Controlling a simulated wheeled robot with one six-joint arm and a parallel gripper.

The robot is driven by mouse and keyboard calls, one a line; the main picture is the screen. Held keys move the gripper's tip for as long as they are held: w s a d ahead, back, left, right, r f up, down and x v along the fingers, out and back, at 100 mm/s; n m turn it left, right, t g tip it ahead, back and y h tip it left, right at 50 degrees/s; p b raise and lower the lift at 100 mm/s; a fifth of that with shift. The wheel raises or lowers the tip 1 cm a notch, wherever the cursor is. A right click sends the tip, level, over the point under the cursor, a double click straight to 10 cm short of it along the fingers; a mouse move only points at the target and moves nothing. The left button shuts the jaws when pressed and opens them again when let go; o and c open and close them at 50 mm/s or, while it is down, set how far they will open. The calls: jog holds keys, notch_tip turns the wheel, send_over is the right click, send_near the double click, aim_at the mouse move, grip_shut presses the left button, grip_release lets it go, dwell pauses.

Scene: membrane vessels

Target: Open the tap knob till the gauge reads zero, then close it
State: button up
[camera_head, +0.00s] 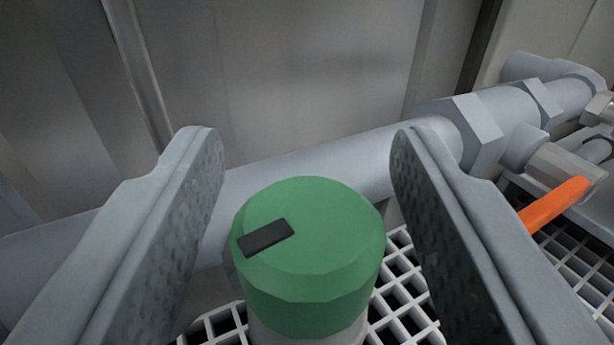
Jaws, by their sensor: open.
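A green tap knob (322,258) with a short black mark (265,238) on its top stands upright at the lower middle of the view. The black mark lies slightly tilted, to the left of the knob's centre. My gripper (303,150) is open, with one finger to the left of the knob and one to the right. Gaps show between both fingers and the knob, and nothing is held. The gauge is not in view.
A grey pipe (310,163) runs behind the knob, rising to a hex fitting (473,132) at the right. An orange lever (553,205) sits at the right beyond my right finger. White grating (398,285) lies below, and a grey metal wall (310,75) stands behind.

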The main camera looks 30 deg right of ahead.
jog(key=v, duration=1.6)
jog(key=shift+s, duration=0.25)
